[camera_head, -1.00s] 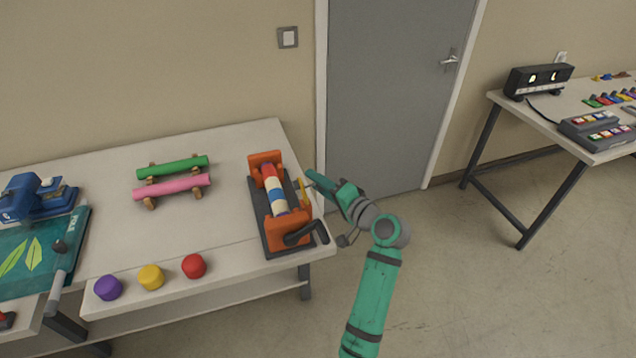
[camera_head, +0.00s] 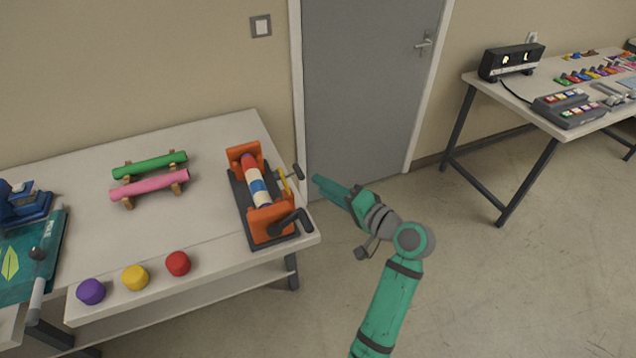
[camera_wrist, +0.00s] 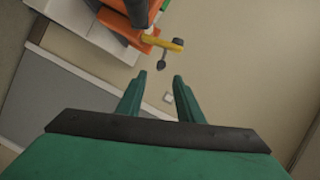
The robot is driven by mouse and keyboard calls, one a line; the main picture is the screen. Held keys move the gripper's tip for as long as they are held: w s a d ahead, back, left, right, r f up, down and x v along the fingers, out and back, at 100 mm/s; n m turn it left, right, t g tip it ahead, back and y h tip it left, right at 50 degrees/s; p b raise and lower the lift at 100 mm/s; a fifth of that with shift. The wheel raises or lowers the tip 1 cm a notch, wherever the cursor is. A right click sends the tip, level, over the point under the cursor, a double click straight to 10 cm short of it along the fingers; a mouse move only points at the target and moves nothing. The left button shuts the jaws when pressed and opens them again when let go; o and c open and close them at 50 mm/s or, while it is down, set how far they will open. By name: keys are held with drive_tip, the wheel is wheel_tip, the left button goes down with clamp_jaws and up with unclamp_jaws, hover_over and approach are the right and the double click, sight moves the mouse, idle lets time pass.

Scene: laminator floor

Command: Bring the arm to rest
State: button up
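My green gripper (camera_head: 318,184) is in the air just right of the orange laminator's end of the table, with its fingers pointing left. In the wrist view my gripper (camera_wrist: 159,80) shows two fingers apart with nothing between them. The orange roller machine (camera_head: 256,190) stands at the right end of the left table, with a striped red, white and blue roll in it, a yellow lever (camera_head: 285,184) and a black crank. The yellow lever also shows in the wrist view (camera_wrist: 163,43), beyond the fingertips. A gap shows between gripper and machine.
The left table (camera_head: 200,225) holds a green roll (camera_head: 150,165), a pink roll (camera_head: 150,185), purple, yellow and red caps, and a blue device (camera_head: 22,205). A grey door (camera_head: 365,90) is behind. Another table (camera_head: 510,105) stands right. The floor between the tables is clear.

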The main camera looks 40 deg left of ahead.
drive_tip(key=shift+d, duration=0.1)
idle(0.5)
drive_tip(key=s+d+f+m+t+h, duration=0.1)
drive_tip(key=d+f+m+t+h, duration=0.15)
drive_tip(key=d+f, duration=0.4)
drive_tip(key=d+f+m+t+h, duration=0.1)
drive_tip(key=d+f+m+t, duration=0.25)
drive_tip(key=f, duration=0.65)
drive_tip(key=s+d+f+m+t+h, duration=0.1)
drive_tip(key=s+d+f+t+h, duration=0.1)
drive_tip(key=s+d+f+h, duration=0.3)
drive_tip(key=s+d+f+t+h, duration=0.1)
drive_tip(key=s+d+f+t, duration=0.15)
drive_tip(key=d, duration=0.45)
drive_tip(key=s+d+n+t+h, duration=0.15)
drive_tip(key=s+d+h, duration=0.35)
drive_tip(key=s+d, duration=0.75)
drive_tip(key=s+r+n+h, duration=0.1)
drive_tip(key=s+r, duration=0.3)
drive_tip(key=s, duration=0.2)
drive_tip(key=s+d+r+n+t+h, duration=0.1)
drive_tip(key=s+r+n, duration=0.1)
drive_tip(key=s+r, duration=0.2)
drive_tip(key=s, duration=0.2)
drive_tip(key=shift+s+t, duration=0.3)
drive_tip(key=shift+s, duration=0.05)
